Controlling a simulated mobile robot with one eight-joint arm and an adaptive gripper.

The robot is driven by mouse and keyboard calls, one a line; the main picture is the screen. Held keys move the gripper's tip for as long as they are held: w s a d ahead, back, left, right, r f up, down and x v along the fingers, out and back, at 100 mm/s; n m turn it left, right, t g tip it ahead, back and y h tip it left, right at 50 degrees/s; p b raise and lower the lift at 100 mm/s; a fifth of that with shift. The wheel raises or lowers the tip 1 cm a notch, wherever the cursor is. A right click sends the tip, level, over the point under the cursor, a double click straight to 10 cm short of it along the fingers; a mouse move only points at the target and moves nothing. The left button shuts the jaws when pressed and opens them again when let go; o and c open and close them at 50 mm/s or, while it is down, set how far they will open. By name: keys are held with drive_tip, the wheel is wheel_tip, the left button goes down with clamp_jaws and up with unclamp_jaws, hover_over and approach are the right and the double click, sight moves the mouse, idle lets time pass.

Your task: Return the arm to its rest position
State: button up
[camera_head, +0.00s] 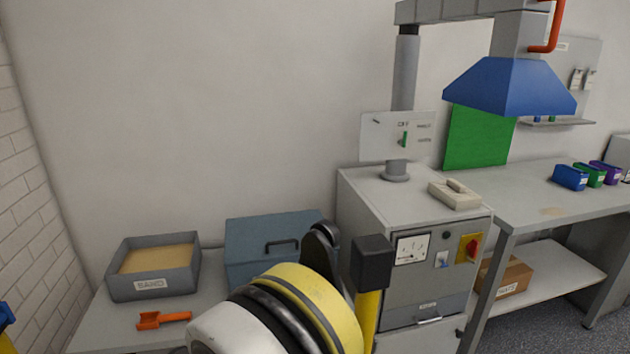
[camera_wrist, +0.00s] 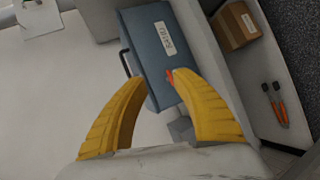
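My arm shows at the bottom middle of the head view as a rounded white, black and yellow link (camera_head: 290,310). It stands in front of the small side table and the grey cabinet. My gripper (camera_wrist: 160,77) shows in the wrist view with its two yellow fingers apart. No held object shows between them. A blue-grey box (camera_wrist: 158,48) with a label and dark handle lies beyond the fingertips. A small red-orange piece shows by the right fingertip; I cannot tell what it is. The fingertips cannot be made out in the head view.
A sand tray (camera_head: 118,277), an orange scoop (camera_head: 163,319) and a blue-grey handled box (camera_head: 262,235) are on the left table. The grey cabinet (camera_head: 400,205) stands right of my arm. A blue hood (camera_head: 512,88) hangs over the workbench. Orange-handled pliers (camera_wrist: 275,103) show in the wrist view.

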drive_tip(key=s+d+r+m+g, duration=0.25)
drive_tip(key=d+r, duration=0.35)
drive_tip(key=d, duration=0.6)
drive_tip(key=s+d+r+m+g, duration=0.2)
drive_tip(key=d+r+m, duration=0.2)
drive_tip(key=d+r, duration=0.5)
drive_tip(key=s+d+m+y, duration=0.2)
drive_tip(key=s+d+m, duration=0.2)
drive_tip(key=s+d, duration=0.3)
drive_tip(key=s+d+m+g+y, duration=0.1)
drive_tip(key=s+d+m, duration=0.3)
drive_tip(key=s, duration=0.9)
drive_tip(key=d, duration=0.3)
drive_tip(key=shift+d+f+y, duration=0.25)
drive_tip(key=shift+y, duration=0.15)
